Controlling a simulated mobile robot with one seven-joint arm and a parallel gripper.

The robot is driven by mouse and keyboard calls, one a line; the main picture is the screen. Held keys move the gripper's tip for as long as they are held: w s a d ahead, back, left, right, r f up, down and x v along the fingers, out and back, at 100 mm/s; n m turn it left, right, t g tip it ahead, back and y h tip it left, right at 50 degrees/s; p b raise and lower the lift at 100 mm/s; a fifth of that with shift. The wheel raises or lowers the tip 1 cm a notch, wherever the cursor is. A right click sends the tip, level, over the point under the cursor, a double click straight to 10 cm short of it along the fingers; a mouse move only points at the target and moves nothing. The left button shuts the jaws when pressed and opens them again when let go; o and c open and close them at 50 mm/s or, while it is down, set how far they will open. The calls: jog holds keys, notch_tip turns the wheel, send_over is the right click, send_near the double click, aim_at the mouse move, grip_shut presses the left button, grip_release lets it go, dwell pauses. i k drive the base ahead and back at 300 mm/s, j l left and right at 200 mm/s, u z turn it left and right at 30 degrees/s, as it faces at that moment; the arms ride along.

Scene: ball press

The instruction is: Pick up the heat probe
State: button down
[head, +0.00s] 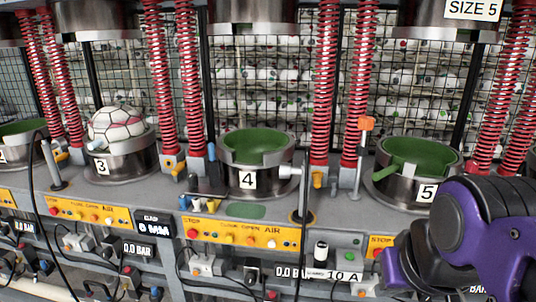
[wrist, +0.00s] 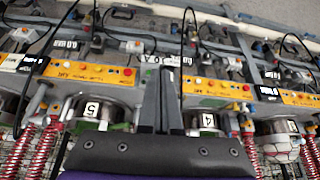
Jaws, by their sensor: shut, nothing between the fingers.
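I cannot tell for sure which item is the heat probe. A grey upright rod (head: 51,165) stands on a round base beside press 3, close to a thin black cable. A similar upright piece with an orange top (head: 366,124) stands between presses 4 and 5. A small dark blue and black upright item (head: 213,167) stands just left of press 4. My gripper (wrist: 164,72) is shut and empty in the wrist view, over the front of the bench between presses 5 and 4. Its fingertips do not show clearly in the head view, where my purple arm covers the lower right.
Press cup 4 (head: 247,180) and press cup 5 (head: 427,192) have green insides. Press cup 3 (head: 119,164) holds a white ball (head: 117,126). Red springs (head: 325,80) rise between the presses. Yellow control panels (head: 231,233) and loose cables line the front.

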aim_at(212, 156)
jog(key=j+u, duration=0.2)
jog(key=j, duration=0.2)
jog(key=i+j+u, duration=0.2)
jog(key=j, duration=0.2)
jog(key=j+u, duration=0.2)
jog(key=j, duration=0.25)
